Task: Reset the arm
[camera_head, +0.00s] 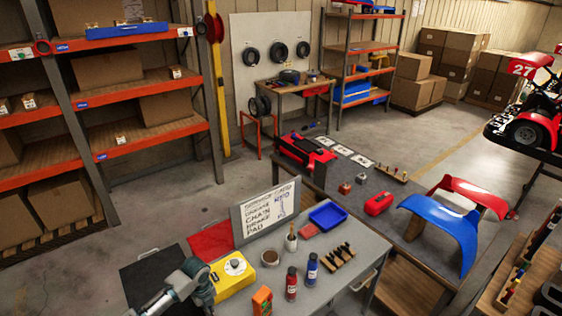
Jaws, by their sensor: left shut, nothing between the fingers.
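My left gripper (204,292) shows at the bottom of the head view, grey-green, over the front left of the grey workbench (345,262). It is shut with nothing held. It is just left of a yellow box-shaped device (234,278) with a round white dial and partly overlaps it; I cannot tell if they touch. The lower part of my left arm is cut off by the bottom edge. My right gripper is not in view.
A second table (385,188) behind holds red and blue kart panels. Open floor lies left, before the shelves (150,90).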

